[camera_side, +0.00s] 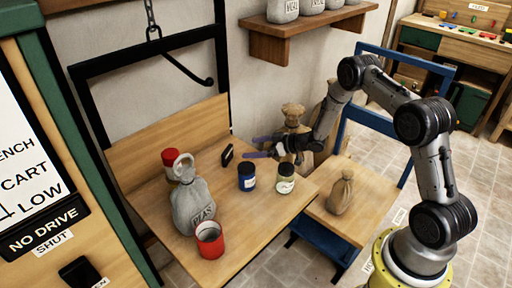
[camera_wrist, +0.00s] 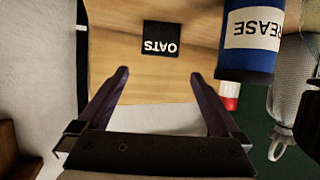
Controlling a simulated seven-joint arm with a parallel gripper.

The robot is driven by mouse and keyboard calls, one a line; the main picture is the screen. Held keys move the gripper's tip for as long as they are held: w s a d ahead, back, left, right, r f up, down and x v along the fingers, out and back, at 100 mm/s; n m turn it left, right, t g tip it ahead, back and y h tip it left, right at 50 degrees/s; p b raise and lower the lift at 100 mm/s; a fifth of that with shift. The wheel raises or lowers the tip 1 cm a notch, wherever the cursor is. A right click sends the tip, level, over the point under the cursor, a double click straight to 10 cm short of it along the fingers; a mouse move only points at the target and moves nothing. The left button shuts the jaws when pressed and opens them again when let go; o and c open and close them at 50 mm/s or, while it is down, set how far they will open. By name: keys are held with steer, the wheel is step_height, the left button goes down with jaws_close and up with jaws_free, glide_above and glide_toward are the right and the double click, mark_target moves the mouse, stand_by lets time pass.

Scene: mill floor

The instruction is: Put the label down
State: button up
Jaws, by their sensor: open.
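The label is a small black card reading OATS. In the wrist view the label (camera_wrist: 160,38) is upside down against bare wood, ahead of and between my fingertips. In the side view a small dark piece that looks like the label (camera_side: 227,155) is on the bench towards the back, seeming to stand or lean on edge. My gripper (camera_side: 260,147) is open, with its purple fingers pointing left towards it. In the wrist view my gripper (camera_wrist: 160,74) has nothing between its fingers, and a gap shows between them and the label.
A blue GREASE tin (camera_side: 246,178) and a pale-labelled jar (camera_side: 286,179) stand close below my gripper. A grey sack (camera_side: 194,205), a red cup (camera_side: 209,241) and a red-topped tin (camera_side: 171,158) stand further left. A hook (camera_side: 190,70) hangs above the bench (camera_side: 245,227).

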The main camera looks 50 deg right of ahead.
step_height(320, 180, up, 15)
steer(key=d+m+g+h, duration=0.1)
steer(key=d+h, duration=0.1)
steer(key=h, duration=0.3)
steer(key=s+a+r+m+g+h, duration=0.2)
steer(key=s+r, duration=0.8)
steer(key=s+a+g, duration=0.1)
steer(key=s+a, duration=0.2)
steer(key=s, duration=0.7)
steer(key=s+a+r+m+g+y, duration=0.1)
steer(key=s+a, duration=0.2)
steer(key=s, duration=0.7)
steer(key=s+a+r+g, duration=0.1)
steer(key=s+a+g, duration=0.1)
steer(key=s, duration=0.8)
steer(key=shift+a+m+y, duration=0.3)
steer(key=shift+a, duration=0.3)
